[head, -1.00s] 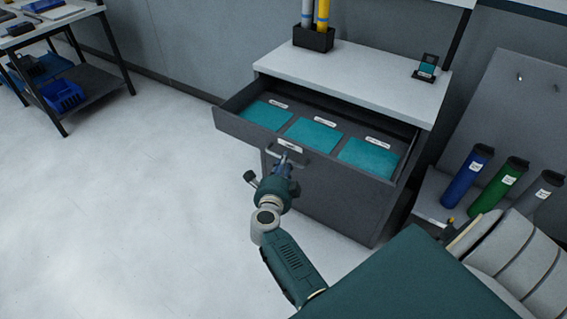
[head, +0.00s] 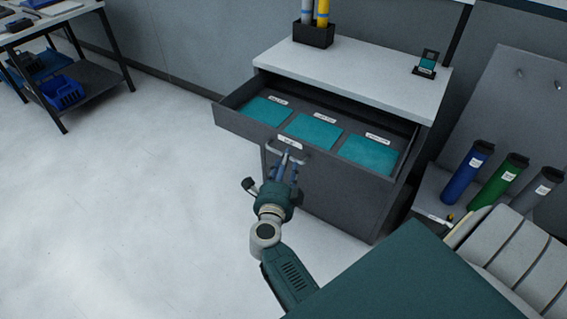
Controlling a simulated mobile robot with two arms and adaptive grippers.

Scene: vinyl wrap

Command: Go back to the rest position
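My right gripper (head: 286,167) is just in front of the pulled-out drawer, close to its handle (head: 287,151). Its two fingers look apart, with nothing seen between them. Whether a fingertip still touches the handle is hard to tell. The open drawer (head: 240,128) of the dark grey cabinet (head: 335,190) holds three teal sheets: left (head: 268,111), middle (head: 312,131) and right (head: 369,153). Each has a small white label behind it. My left gripper is not in view.
The cabinet's pale top (head: 360,75) carries a black holder (head: 314,35) with tubes and a small dark stand (head: 427,63). Blue (head: 467,173), green (head: 498,183) and grey (head: 536,193) rolls lean at the right. A shelved table (head: 95,72) stands far left. The floor (head: 120,210) left of the cabinet is clear.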

